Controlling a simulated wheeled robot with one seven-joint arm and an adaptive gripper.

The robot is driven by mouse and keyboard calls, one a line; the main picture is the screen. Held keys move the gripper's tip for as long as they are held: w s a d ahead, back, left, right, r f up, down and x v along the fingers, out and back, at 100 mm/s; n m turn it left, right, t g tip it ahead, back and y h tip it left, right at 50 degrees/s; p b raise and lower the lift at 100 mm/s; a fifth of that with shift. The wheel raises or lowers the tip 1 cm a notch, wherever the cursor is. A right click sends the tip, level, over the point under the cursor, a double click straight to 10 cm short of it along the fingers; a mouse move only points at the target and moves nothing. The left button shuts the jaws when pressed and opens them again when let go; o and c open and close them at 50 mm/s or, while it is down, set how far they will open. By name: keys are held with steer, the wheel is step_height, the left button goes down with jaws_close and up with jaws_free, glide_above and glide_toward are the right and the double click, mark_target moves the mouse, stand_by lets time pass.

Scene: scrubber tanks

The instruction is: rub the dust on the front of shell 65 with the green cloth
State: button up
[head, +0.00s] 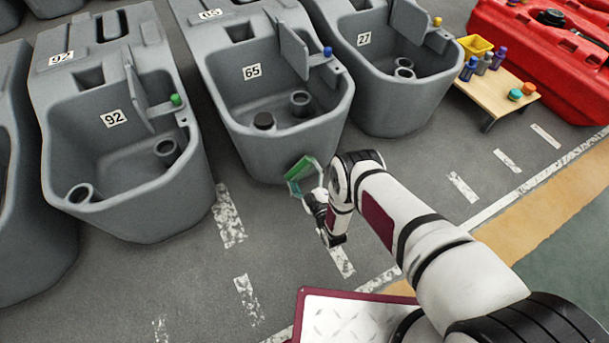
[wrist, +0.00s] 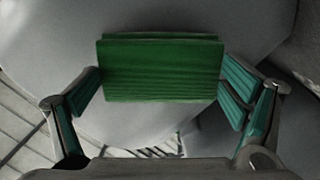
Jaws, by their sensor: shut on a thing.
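Shell 65 (head: 262,143) is the grey open tank in the middle of the row in the head view, with a "65" label on its inner wall. The green cloth (wrist: 160,70) is a folded block between my fingers in the wrist view. My gripper (head: 306,178) is shut on the cloth, close to the lower right front of shell 65. In the wrist view the shell's grey front wall (wrist: 45,45) fills the area behind the cloth. I cannot tell whether the cloth touches the wall. No dust is clearly visible on the front.
Shell 92 (head: 137,222) stands to the left and shell 27 (head: 385,115) to the right. A low wooden table (head: 489,98) with bottles and a yellow bin (head: 474,46) is at the right. A red tank (head: 560,70) lies beyond. Floor before the shells is clear.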

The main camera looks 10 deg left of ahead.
mark_target(312, 168)
steer(key=shift+x, duration=0.95)
steer(key=shift+r, duration=0.1)
steer(key=shift+w+d, duration=0.5)
steer(key=shift+d, duration=0.3)
steer(key=shift+w+d, duration=0.5)
steer(key=shift+d, duration=0.3)
steer(key=shift+w+a, duration=0.1)
steer(key=shift+w, duration=0.05)
steer(key=shift+a, duration=0.1)
steer(key=shift+s+a+r, duration=0.1)
steer(key=shift+s+a, duration=0.35)
steer(key=shift+a, duration=0.4)
steer(key=shift+s+a+r, duration=0.1)
steer(key=shift+s+a, duration=0.4)
steer(key=shift+a, duration=0.4)
steer(key=shift+c, duration=0.5)
steer(key=shift+d+f+p+v, duration=0.15)
steer(key=shift+p+v, duration=0.2)
steer(key=shift+v, duration=0.7)
steer(key=shift+d+f+p+v, duration=0.15)
steer(key=shift+p+v, duration=0.2)
steer(key=shift+v, duration=0.65)
steer(key=shift+f+p+v, duration=0.15)
steer(key=shift+p+v, duration=0.2)
steer(key=shift+v, duration=0.7)
steer(key=shift+w+d, duration=0.1)
